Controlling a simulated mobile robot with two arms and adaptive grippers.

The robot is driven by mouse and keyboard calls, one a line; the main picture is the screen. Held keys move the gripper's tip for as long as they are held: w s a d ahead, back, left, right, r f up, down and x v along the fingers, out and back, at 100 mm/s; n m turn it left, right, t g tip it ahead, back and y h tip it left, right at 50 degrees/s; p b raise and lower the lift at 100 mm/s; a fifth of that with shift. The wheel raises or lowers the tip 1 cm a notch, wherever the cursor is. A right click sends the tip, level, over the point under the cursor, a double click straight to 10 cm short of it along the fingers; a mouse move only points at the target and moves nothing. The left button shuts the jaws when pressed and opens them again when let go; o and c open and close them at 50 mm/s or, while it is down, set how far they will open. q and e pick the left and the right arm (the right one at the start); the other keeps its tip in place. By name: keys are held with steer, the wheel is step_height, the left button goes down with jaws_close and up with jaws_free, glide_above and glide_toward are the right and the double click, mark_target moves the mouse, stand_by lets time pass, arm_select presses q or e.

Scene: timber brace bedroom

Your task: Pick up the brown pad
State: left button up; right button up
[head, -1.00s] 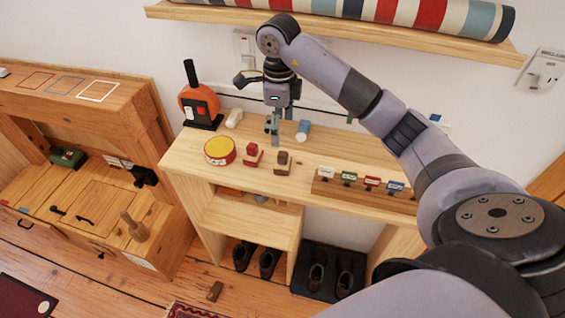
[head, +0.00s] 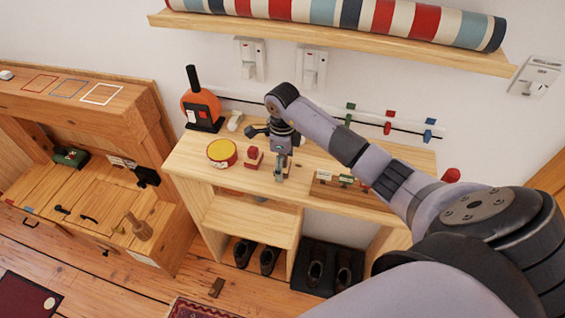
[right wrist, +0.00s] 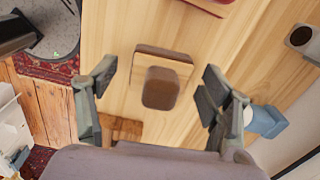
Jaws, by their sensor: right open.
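The brown pad (right wrist: 162,88) lies on the pale wooden table top in the right wrist view. It has a dark brown rounded block in front and a paler wooden part with a brown edge behind. My right gripper (right wrist: 158,84) is open, with one finger on each side of the pad in that view, apart from it. In the head view my right gripper (head: 280,174) points down over the table and hides most or all of the pad. My left gripper is not in view.
A red block (head: 253,157) and a yellow-topped round tin (head: 222,152) stand left of the gripper. A wooden rack with small labels (head: 330,190) is to the right. A white cylinder (head: 235,121) lies near the wall. A striped roll rests on the shelf (head: 330,36) above.

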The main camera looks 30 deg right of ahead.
steer(key=c, duration=1.3)
step_height(320, 180, up, 11)
steer(key=b, duration=0.2)
steer(key=shift+w+d+f+b, duration=0.1)
steer(key=shift+w+b, duration=0.05)
steer(key=shift+b, duration=0.2)
step_height(320, 180, up, 9)
steer(key=p, duration=0.1)
